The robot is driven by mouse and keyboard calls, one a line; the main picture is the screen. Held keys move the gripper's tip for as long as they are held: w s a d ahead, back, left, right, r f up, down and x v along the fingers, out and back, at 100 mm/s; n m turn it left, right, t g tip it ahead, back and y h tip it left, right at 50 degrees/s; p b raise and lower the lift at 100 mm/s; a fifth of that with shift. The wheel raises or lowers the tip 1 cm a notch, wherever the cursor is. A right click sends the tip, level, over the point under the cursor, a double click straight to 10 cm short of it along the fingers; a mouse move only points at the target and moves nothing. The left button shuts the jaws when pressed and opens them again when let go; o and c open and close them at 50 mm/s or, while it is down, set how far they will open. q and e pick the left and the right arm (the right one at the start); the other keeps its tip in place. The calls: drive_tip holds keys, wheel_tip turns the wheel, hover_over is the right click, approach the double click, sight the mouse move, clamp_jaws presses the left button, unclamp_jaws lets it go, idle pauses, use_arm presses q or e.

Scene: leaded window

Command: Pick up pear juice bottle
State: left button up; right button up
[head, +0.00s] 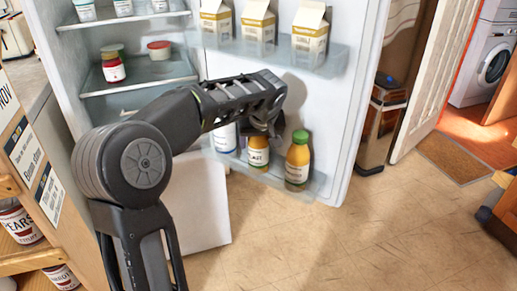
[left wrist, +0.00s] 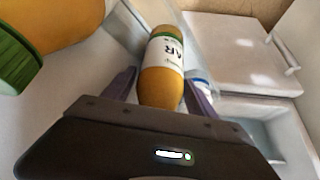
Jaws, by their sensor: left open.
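An orange-yellow juice bottle (head: 258,152) with a white label stands in the lower door shelf of the open fridge. The letters AR on its label show in the left wrist view (left wrist: 163,75), so I take it for the pear juice bottle. My left gripper (head: 262,130) is over its top in the head view, hiding its cap. In the left wrist view my left gripper (left wrist: 161,82) is open, with one finger on each side of the bottle. Whether the fingers touch it I cannot tell. My right gripper is not in view.
A similar juice bottle with a green cap (head: 297,160) stands close to the right in the same shelf. A white bottle (head: 224,137) is on the left. Cartons (head: 257,22) fill the door shelf above. The fridge door (head: 340,100) bounds the right; the floor is clear.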

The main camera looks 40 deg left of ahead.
use_arm(q)
drive_tip(key=shift+c, duration=0.5)
clamp_jaws()
